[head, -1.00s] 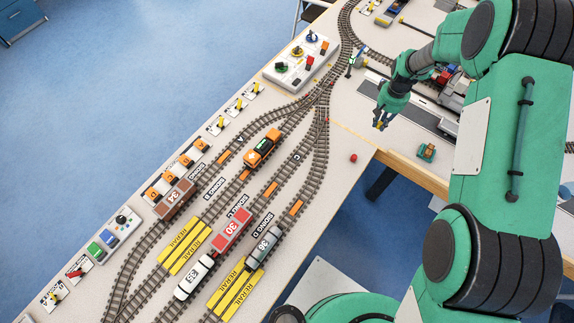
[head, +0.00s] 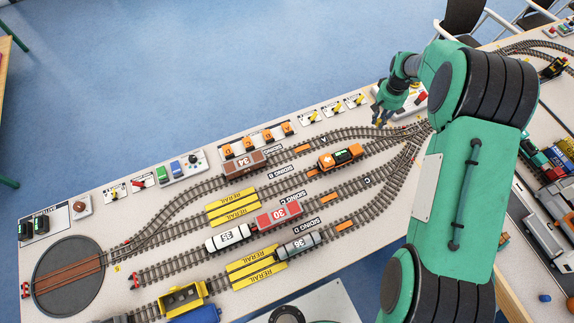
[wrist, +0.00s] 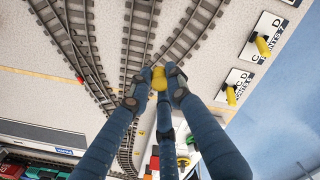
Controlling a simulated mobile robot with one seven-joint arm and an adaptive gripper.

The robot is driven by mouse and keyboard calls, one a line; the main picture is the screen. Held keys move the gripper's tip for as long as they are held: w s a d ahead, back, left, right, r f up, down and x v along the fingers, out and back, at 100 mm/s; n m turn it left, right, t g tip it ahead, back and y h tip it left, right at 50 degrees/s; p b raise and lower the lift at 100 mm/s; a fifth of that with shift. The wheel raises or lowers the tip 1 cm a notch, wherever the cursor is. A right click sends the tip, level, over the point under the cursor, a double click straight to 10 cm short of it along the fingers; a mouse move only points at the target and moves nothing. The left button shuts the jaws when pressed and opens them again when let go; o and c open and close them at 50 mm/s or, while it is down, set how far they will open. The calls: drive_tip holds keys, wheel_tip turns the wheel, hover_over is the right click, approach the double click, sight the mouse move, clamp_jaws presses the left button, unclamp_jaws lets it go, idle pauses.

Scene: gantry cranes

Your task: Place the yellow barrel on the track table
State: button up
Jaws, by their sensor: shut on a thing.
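The small yellow barrel (wrist: 159,79) is between my fingertips in the wrist view. My gripper (wrist: 154,84) is shut on it, with tracks and pale table surface behind it. In the head view my gripper (head: 379,118) appears over the upper edge of the track table (head: 120,215), near the point levers and the converging tracks. The barrel is too small to make out clearly there. I cannot tell exactly how high it is above the table.
Wagons stand on the sidings, including an orange locomotive (head: 340,157) and a red wagon (head: 279,214). A dark turntable (head: 68,278) is at the left end. Yellow point levers (wrist: 263,46) line the edge. A small red object (wrist: 80,78) lies beside the tracks.

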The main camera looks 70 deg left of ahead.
drive_tip(key=s+a+n, duration=0.2)
drive_tip(key=s+a, duration=1.2)
drive_tip(key=shift+r+p, duration=0.25)
drive_tip(key=shift+p, duration=0.1)
hover_over(328, 124)
drive_tip(key=shift+a+f, duration=0.15)
drive_tip(key=shift+f, duration=2.75)
drive_tip(key=shift+f, duration=2.1)
drive_tip(key=shift+f+b, duration=0.2)
drive_tip(key=shift+b, duration=0.1)
drive_tip(key=o, duration=0.8)
drive_tip(key=shift+o, duration=0.2)
